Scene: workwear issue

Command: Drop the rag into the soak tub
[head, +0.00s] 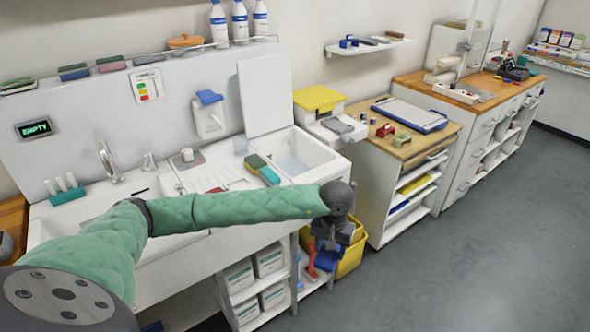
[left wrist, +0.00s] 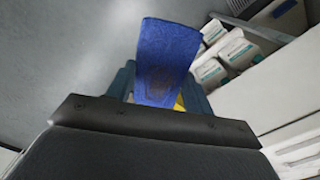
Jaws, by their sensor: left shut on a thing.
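My left gripper (head: 329,246) hangs in front of the counter's right end, above a yellow bin. It is shut on the rag (head: 328,261), a blue cloth. In the left wrist view the rag (left wrist: 168,55) stands out between the fingers and shows a dark stain. What looks like the soak tub (head: 318,150) is a white basin with clear liquid, set in the counter's right end, its white lid (head: 265,95) raised. The rag is outside this basin, lower and nearer. My right gripper is not in view.
The yellow bin (head: 352,258) stands on the floor below the gripper, beside open shelves with white boxes (head: 270,260). Sponges (head: 262,168) lie on the counter left of the basin. A wooden-topped cabinet (head: 400,150) stands to the right. The grey floor is clear at right.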

